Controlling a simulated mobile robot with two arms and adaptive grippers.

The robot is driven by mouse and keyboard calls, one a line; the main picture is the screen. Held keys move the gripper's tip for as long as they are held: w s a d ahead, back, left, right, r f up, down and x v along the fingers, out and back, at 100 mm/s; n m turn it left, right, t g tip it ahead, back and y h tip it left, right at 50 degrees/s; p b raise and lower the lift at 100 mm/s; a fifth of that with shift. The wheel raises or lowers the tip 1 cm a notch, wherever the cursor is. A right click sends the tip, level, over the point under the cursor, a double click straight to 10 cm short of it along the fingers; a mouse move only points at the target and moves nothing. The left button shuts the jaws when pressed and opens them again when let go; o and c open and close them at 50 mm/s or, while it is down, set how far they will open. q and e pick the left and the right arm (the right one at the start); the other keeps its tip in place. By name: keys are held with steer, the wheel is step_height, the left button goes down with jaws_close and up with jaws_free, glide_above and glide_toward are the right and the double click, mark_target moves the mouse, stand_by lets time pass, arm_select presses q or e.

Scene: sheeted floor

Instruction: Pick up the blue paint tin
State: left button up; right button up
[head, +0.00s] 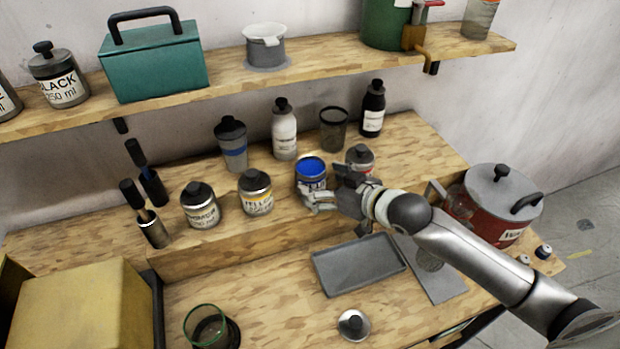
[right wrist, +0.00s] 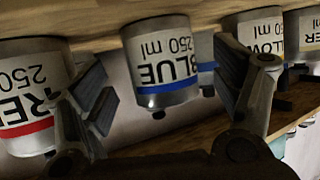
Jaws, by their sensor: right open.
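The blue paint tin (head: 311,172) stands upright on the raised wooden step, with a bright blue top. In the right wrist view the tin (right wrist: 160,65) appears upside down, labelled BLUE 250 ml with a blue stripe. My right gripper (head: 330,190) is open at the tin's right and near side. In the wrist view its fingers (right wrist: 165,100) show on either side of the tin, with visible gaps and no clear contact. The gripper hides part of the tin's lower right side in the head view. My left gripper is not in view.
A red-striped tin (head: 360,157) stands close right of the gripper; a yellow tin (head: 256,193) stands left of the blue one. Several bottles, including a white one (head: 284,132), stand behind. A grey tray (head: 358,266) lies on the lower bench. A shelf (head: 225,87) runs above.

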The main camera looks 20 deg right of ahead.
steer(key=p+x, duration=0.1)
steer(key=x, duration=0.4)
steer(key=shift+s, duration=0.1)
steer(key=shift+c, duration=0.8)
steer(key=shift+r, duration=0.1)
steer(key=c, duration=1.3)
